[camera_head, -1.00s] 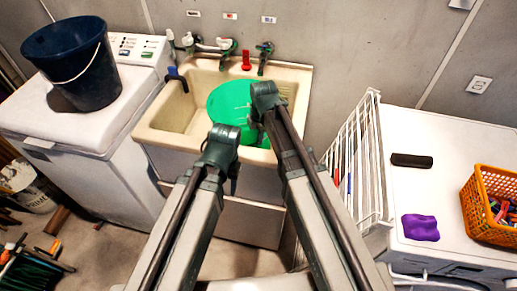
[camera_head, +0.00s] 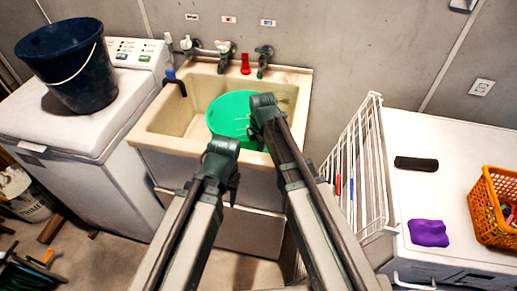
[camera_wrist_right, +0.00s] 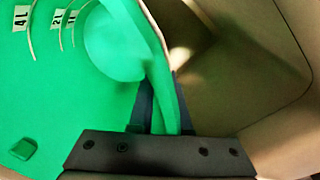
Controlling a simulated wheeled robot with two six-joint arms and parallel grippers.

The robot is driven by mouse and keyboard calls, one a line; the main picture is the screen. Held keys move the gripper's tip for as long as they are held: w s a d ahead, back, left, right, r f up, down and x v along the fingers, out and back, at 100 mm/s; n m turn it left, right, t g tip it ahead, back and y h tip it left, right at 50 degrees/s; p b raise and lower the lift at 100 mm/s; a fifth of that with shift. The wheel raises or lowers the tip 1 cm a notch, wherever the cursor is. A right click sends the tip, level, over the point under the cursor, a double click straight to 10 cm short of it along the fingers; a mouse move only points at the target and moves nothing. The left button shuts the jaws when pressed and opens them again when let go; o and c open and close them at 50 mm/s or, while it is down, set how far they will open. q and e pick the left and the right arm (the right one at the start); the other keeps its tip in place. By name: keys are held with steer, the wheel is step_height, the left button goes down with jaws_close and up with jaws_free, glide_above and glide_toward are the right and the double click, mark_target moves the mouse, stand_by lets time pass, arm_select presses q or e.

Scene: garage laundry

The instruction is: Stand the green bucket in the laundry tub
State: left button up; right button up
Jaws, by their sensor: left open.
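The green bucket (camera_head: 228,113) is in the cream laundry tub (camera_head: 160,141), toward its right side, with its open mouth and inner marks facing my head camera. Whether its base rests on the tub floor is hidden. My right gripper (camera_head: 262,128) is at the bucket's near right rim. In the right wrist view the bucket wall (camera_wrist_right: 110,45) passes between the dark fingers of my right gripper (camera_wrist_right: 162,95), which are shut on it. My left gripper (camera_head: 232,188) is open and empty, in front of the tub's front edge and apart from the bucket.
A dark blue bucket (camera_head: 75,65) stands on the white washing machine (camera_head: 70,135) at left. Taps (camera_head: 225,50) line the wall behind the tub. A white wire rack (camera_head: 362,165) stands right of the tub, beside a white top with a purple cloth (camera_head: 428,233) and orange basket (camera_head: 490,210).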

steer(key=shift+o, duration=0.8)
steer(key=shift+r, duration=0.1)
step_height(320, 180, up, 12)
steer(key=s+p, duration=0.1)
steer(key=p, duration=1.1)
steer(key=s+m, duration=0.8)
steer(key=s, duration=0.1)
steer(key=shift+s+a+g+h, duration=0.1)
steer(key=shift+a+g+h, duration=0.1)
steer(key=shift+g+h, duration=0.15)
steer(key=s+m, duration=0.8)
steer(key=m, duration=0.1)
steer(key=shift+s+d+m+g+h, duration=0.15)
steer(key=shift+s+m+g+h, duration=0.15)
steer(key=shift+m+g+h, duration=0.15)
